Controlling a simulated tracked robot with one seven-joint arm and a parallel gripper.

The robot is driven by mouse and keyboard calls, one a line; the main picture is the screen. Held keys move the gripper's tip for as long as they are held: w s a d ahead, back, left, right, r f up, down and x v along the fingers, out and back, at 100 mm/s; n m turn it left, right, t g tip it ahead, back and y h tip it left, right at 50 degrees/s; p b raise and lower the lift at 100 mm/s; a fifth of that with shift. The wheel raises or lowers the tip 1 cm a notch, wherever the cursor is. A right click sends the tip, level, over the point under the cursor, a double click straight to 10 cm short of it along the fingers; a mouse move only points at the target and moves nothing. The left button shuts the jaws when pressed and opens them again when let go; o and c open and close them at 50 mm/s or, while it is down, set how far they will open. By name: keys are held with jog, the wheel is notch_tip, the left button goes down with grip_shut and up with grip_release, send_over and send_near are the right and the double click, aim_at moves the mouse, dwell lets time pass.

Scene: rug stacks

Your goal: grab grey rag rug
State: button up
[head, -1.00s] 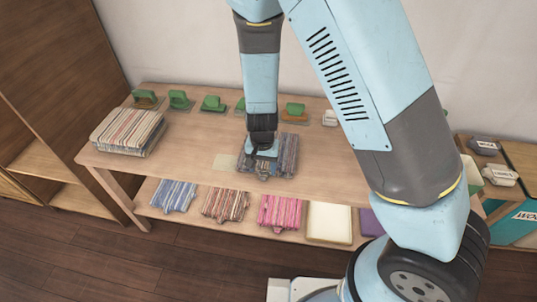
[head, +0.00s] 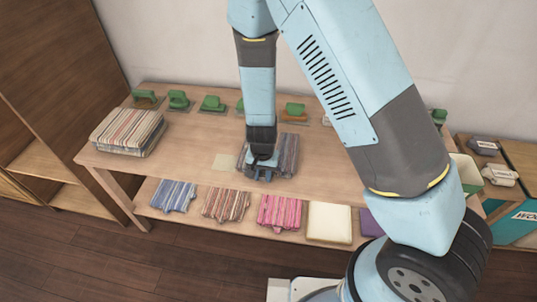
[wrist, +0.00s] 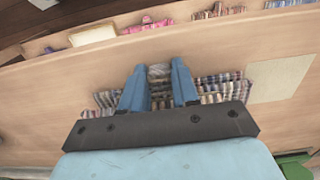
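The grey striped rag rug (head: 288,152) lies on the table top, partly hidden behind my gripper. It also shows in the wrist view (wrist: 222,88), spreading out on both sides of my fingers. My gripper (head: 261,175) is low over the rug's front left part in the head view. In the wrist view my gripper (wrist: 160,78) has its two blue fingers apart, with a narrow grey end of the rug between them. I cannot tell whether the fingers touch it.
A striped rug stack (head: 126,131) stands at the table's left end. Green-handled tools (head: 179,100) line the back edge. A pale card (head: 224,161) lies left of the rug. Blue (head: 174,195), brown (head: 226,203) and pink (head: 280,211) rugs and a cream block (head: 329,222) lie on the lower shelf.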

grip_shut()
dwell(0.4)
